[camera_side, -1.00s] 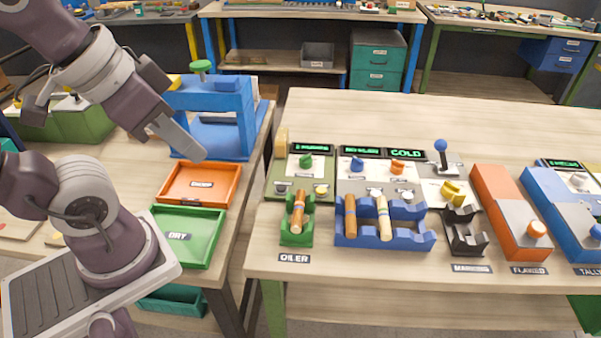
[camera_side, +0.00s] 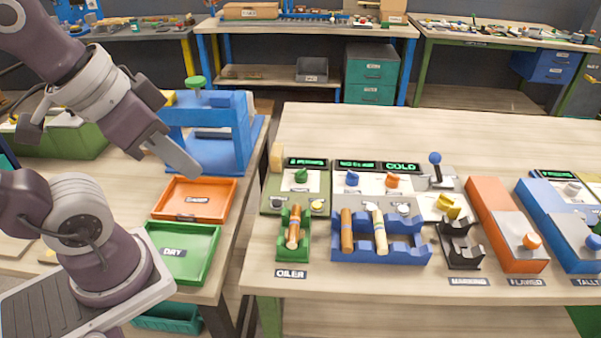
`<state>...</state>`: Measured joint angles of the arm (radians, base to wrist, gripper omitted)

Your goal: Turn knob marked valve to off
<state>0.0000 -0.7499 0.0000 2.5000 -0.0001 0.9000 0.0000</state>
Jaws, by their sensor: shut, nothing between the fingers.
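My gripper (camera_side: 188,166) is shut and empty, held in the air over the left bench near the blue press, well left of the control panels. Several knobs stand on the right bench: a green knob (camera_side: 301,175) on the oiler panel, a blue knob (camera_side: 352,178) and an orange knob (camera_side: 392,181) on the middle panel, and a yellow knob (camera_side: 317,206) low on the oiler panel. The small labels beside the knobs are too small to read, so I cannot tell which is marked valve or where it points.
An orange tray (camera_side: 165,213) and a green tray marked DRY (camera_side: 212,262) lie below my gripper. A blue rack (camera_side: 380,250) holds turned wood pieces, and a green oiler cradle (camera_side: 283,250) holds another. A blue-topped lever (camera_side: 435,159) stands right of the panels.

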